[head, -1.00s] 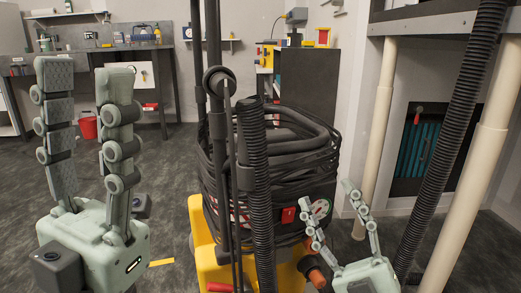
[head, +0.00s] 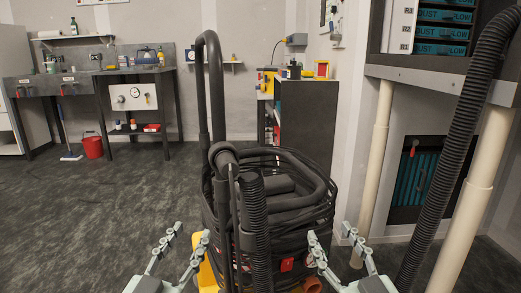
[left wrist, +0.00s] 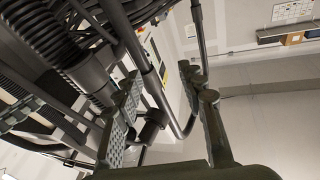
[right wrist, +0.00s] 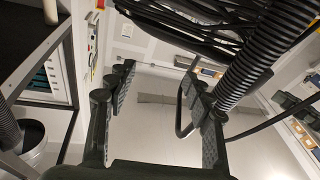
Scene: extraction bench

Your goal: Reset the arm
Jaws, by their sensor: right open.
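My left gripper (head: 192,232) is low in the head view, left of the yellow-based machine. Its fingers stand apart with nothing between them. In the left wrist view its two fingers (left wrist: 158,72) are apart, with black tubes and a ribbed hose behind and beside them. My right gripper (head: 330,232) is low in the head view, right of the machine. Its fingers are apart and empty, and in the right wrist view the gap (right wrist: 155,85) shows wall and pale floor behind.
The machine with coiled black cable (head: 290,215) and upright black handle (head: 214,85) stands between my grippers. A ribbed black hose (head: 452,150) and cream posts (head: 377,150) are at right.

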